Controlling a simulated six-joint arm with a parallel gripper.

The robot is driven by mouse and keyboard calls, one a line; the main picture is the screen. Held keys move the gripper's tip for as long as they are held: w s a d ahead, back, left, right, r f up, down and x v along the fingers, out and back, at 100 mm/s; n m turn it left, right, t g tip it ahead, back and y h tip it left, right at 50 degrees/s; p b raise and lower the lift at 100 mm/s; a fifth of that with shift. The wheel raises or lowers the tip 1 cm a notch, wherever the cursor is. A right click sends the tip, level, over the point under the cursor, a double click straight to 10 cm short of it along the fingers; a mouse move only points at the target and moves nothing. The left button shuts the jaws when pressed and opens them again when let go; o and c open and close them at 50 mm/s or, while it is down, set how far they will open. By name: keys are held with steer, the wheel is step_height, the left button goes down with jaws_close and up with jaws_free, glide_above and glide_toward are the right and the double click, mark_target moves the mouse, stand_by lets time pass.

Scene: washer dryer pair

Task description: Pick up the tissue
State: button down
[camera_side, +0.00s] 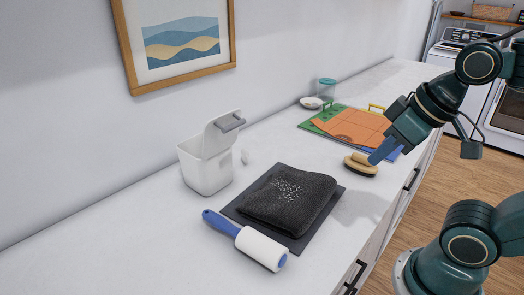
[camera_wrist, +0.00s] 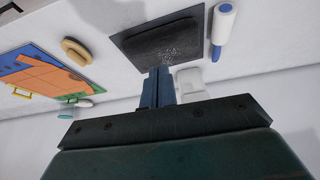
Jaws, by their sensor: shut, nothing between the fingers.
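A small white crumpled piece (camera_side: 245,157), which looks like the tissue, lies on the white counter just right of the white bin (camera_side: 206,172). I cannot make it out in the wrist view, where my fingers cover part of the counter. My gripper (camera_side: 374,160) is shut and empty, in the air over the right part of the counter, well to the right of the tissue. In the side view its blue fingertips overlap the brush; I see no contact. The wrist view shows the closed fingers (camera_wrist: 158,72) pointing toward the dark mat.
A dark folded cloth (camera_side: 288,199) with white specks lies on a dark mat (camera_side: 243,217). A lint roller (camera_side: 260,247) lies in front. A brush (camera_side: 361,165), an orange sheet on a green board (camera_side: 312,126), a dish (camera_side: 311,103) and a jar (camera_side: 326,88) stand farther back. The bin's lid is raised.

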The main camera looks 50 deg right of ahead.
steer(key=c, duration=1.2)
jaws_free()
steer(key=shift+o, duration=0.2)
